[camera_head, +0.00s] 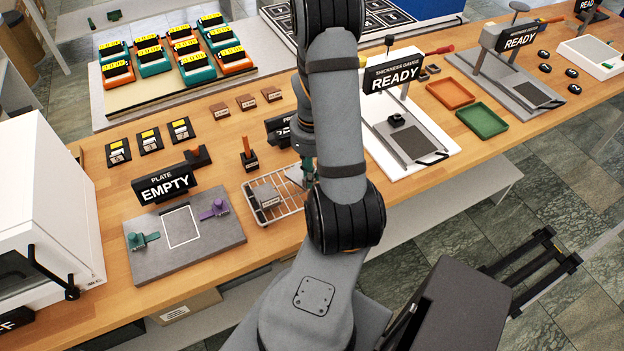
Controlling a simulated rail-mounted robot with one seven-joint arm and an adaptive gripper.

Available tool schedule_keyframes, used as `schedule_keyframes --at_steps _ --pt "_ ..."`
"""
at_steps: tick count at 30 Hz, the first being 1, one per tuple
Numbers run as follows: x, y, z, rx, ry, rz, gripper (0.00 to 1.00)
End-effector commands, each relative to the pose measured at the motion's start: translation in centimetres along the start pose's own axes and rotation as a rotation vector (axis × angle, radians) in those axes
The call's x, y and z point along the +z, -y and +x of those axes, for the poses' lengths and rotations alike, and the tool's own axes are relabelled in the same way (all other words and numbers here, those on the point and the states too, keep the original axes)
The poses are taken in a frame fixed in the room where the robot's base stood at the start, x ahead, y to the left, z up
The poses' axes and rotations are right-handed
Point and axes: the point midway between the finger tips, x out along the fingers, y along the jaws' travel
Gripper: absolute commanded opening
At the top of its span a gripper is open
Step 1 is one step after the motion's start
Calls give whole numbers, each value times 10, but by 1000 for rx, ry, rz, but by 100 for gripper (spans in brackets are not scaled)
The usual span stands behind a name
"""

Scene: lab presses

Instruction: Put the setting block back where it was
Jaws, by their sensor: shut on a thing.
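My gripper (304,178) is low over the right end of a wire rack (284,211), mostly hidden behind my own arm. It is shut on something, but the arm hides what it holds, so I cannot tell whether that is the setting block. A grey block with a small label (267,196) sits in the left part of the wire rack, apart from my gripper. I cannot read its label or tell whether it is the setting block.
Left of the rack is a grey plate (222,233) with an "EMPTY" sign (165,185). A small dark stand with a wooden handle (248,154) is behind the rack. A thickness gauge marked "READY" (394,74) and orange (450,93) and green (482,121) trays are to the right.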

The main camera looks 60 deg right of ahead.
Motion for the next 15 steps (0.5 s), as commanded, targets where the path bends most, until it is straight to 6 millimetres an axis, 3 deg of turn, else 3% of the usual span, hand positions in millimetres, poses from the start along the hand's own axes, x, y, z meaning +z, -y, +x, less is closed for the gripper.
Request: schedule_keyframes --at_steps 6,15 --pt "0 -1 26 2 2 -1 0" --pt "0 0 30 -1 0 0 0"
